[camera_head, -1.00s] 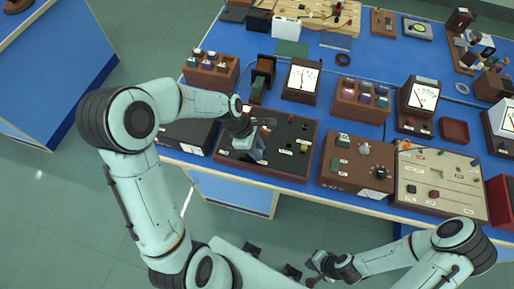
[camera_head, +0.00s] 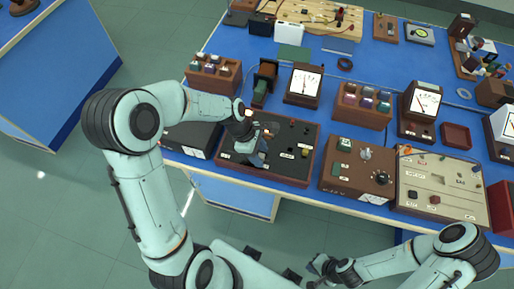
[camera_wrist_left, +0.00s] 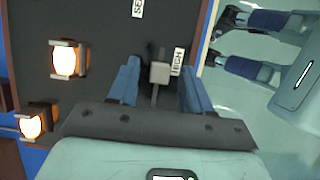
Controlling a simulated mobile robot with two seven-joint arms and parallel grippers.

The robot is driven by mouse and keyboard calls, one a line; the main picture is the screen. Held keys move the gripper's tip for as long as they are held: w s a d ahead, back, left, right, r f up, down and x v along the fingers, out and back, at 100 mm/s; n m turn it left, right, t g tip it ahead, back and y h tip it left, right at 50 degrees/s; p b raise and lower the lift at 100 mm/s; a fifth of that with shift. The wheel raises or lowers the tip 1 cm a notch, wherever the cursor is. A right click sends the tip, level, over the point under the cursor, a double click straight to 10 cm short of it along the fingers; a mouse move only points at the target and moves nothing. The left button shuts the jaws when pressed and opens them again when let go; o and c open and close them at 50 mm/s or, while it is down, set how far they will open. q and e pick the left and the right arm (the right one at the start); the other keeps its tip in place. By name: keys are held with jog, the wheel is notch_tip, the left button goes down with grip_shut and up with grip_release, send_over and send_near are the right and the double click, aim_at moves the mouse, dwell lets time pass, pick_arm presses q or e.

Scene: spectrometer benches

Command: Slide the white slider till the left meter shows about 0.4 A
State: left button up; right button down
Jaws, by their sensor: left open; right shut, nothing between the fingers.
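My left gripper (camera_head: 261,148) is over the front left part of the dark panel box (camera_head: 290,172). Its two blue fingers are open, one on each side of the knob, with gaps visible. In the head view the gripper hides the knob. The left meter (camera_head: 304,82) stands behind the box; its needle is near upright, but its scale is too small to read. My right gripper (camera_head: 320,268) is shut and empty, low in front of the bench.
Two glowing lamps (camera_wrist_left: 68,60) sit on the panel left of the fingers. A brown control box (camera_head: 357,172) and a beige board (camera_head: 440,190) stand to the right. A black box (camera_head: 190,138) stands to the left. Open floor lies in front of the bench.

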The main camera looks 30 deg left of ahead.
pick_arm(q)
jog(key=p+v, duration=0.1)
jog(key=v, duration=1.2)
pick_arm(e)
jog(key=shift+w+r, duration=0.75)
jog(key=shift+r, duration=0.1)
pick_arm(q)
jog(key=shift+s+r, duration=0.1)
pick_arm(e)
jog(key=shift+s, duration=0.1)
